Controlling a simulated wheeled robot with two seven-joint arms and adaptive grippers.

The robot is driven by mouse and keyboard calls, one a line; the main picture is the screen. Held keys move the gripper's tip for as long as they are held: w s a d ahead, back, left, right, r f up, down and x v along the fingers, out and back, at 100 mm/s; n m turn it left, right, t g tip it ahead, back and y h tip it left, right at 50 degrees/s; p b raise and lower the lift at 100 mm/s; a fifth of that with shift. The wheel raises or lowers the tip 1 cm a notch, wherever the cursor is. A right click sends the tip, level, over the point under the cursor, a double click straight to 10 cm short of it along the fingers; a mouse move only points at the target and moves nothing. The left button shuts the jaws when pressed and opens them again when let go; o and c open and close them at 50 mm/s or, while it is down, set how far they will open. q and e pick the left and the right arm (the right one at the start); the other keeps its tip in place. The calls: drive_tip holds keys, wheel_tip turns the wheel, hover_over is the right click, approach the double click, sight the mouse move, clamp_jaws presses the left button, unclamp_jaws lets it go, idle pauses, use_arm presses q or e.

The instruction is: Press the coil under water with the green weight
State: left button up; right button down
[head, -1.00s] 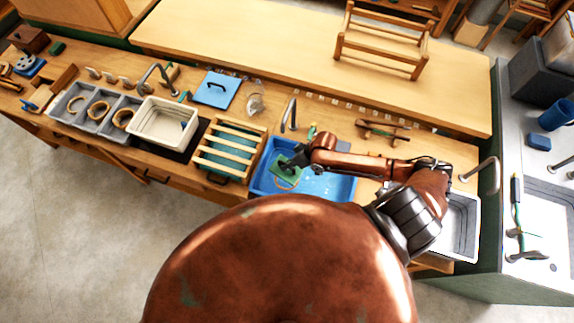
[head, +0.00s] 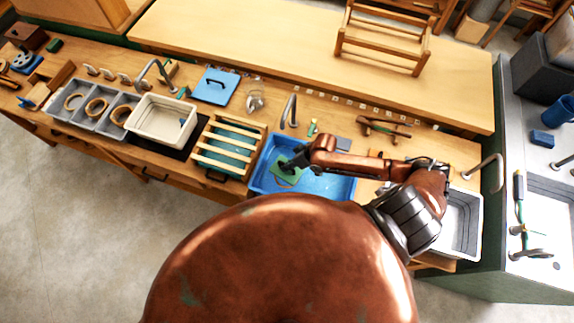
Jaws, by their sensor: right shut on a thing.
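My right gripper (head: 291,165) reaches in from the right over the blue water basin (head: 325,187). It is shut on the green weight (head: 283,177), a flat green piece at the left end of the basin. The coil (head: 286,186) barely shows as a pale edge at the weight's lower side; the weight and gripper hide most of it. I cannot tell how deep the weight or coil sits in the water. My left gripper is not in view.
Left of the basin stands a slatted wooden rack (head: 226,148), then a cream tub (head: 160,122) and a grey divided tray (head: 97,110) with several coils. A grey sink (head: 460,226) lies to the right.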

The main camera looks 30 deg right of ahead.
sight(287, 172)
drive_tip(key=shift+f+b, duration=1.95)
drive_tip(key=shift+f, duration=1.5)
drive_tip(key=shift+f+b, duration=1.8)
drive_tip(key=shift+f, duration=1.05)
drive_tip(key=c, duration=1.9)
unclamp_jaws()
drive_tip(key=shift+c, duration=0.2)
drive_tip(key=shift+s, duration=0.1)
drive_tip(key=o, duration=0.5)
